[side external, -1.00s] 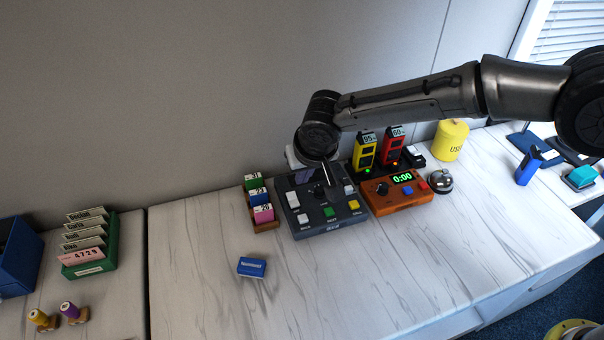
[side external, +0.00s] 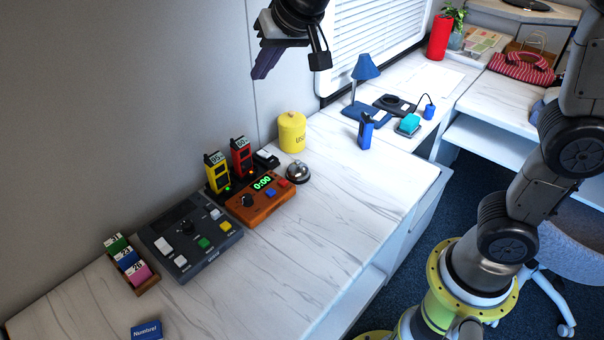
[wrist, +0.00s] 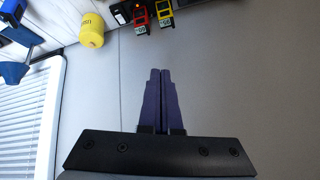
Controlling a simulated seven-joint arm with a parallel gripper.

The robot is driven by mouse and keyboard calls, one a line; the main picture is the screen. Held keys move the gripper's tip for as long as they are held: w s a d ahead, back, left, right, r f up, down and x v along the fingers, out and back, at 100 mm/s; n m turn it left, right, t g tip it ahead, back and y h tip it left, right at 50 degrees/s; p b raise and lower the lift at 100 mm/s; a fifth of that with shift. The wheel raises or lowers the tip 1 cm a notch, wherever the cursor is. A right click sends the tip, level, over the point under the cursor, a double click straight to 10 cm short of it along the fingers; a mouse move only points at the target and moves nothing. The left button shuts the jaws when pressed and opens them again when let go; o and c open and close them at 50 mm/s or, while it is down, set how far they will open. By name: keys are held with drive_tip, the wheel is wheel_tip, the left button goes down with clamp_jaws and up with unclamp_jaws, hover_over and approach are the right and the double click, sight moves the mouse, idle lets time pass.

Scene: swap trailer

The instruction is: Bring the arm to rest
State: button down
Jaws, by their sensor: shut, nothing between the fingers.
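My gripper (side external: 264,66) is raised high near the wall at the top of the side view, well above the counter and apart from everything. In the wrist view its two purple fingers (wrist: 160,76) lie together with nothing between them. Behind them is the bare wall. Part of my arm and its yellow base show at the right of the side view.
On the counter below stand a dark control panel (side external: 163,247), an orange timer (side external: 247,205), yellow (side external: 217,181) and red (side external: 241,162) devices, a bell (side external: 298,173) and a yellow canister (side external: 292,134). A blue lamp (side external: 366,68) stands farther back. The front counter is mostly clear.

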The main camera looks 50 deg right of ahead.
drive_tip(key=s+d, duration=0.5)
drive_tip(key=s, duration=0.3)
drive_tip(key=s+d, duration=0.5)
drive_tip(key=s, duration=0.3)
drive_tip(key=s+f+n+g, duration=0.1)
drive_tip(key=s+f+n, duration=0.3)
drive_tip(key=s+f, duration=0.5)
drive_tip(key=s, duration=0.2)
drive_tip(key=shift+s+a+g, duration=0.4)
